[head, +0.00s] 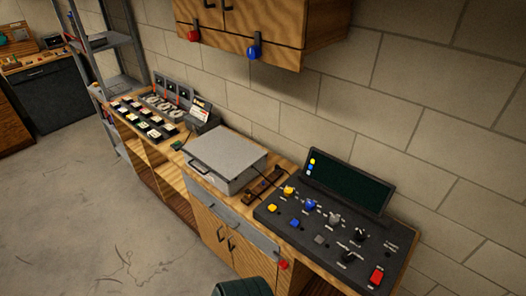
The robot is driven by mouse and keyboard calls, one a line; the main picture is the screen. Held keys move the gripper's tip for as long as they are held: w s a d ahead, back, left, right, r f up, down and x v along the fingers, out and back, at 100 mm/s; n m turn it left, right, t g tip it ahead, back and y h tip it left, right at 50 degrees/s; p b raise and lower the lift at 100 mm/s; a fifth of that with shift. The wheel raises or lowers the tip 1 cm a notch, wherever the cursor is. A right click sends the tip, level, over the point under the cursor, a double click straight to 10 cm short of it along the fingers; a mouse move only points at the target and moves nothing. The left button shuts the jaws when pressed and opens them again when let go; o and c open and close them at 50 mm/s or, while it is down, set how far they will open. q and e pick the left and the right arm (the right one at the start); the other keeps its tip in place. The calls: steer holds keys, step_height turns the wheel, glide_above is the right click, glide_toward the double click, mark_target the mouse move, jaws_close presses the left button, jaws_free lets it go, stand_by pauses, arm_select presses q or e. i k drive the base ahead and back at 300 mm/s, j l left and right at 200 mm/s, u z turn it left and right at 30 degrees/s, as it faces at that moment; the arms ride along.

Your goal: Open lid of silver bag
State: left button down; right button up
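The silver bag (228,152) is a flat, box-like silver case on the wooden workbench (172,166), near the middle of the head view. Its lid looks shut, and a dark handle (199,168) shows on its front left side. Neither of my grippers can be made out in the head view.
A black control panel (300,226) with coloured knobs and a dark screen (347,184) is right of the bag. Left are trays of small parts (143,117). A wooden cabinet (265,22) hangs above. A dark rounded shape (242,287), unclear, is at the bottom edge. Floor at left is clear.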

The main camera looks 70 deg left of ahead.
mark_target(225, 153)
steer(key=u, duration=3.05)
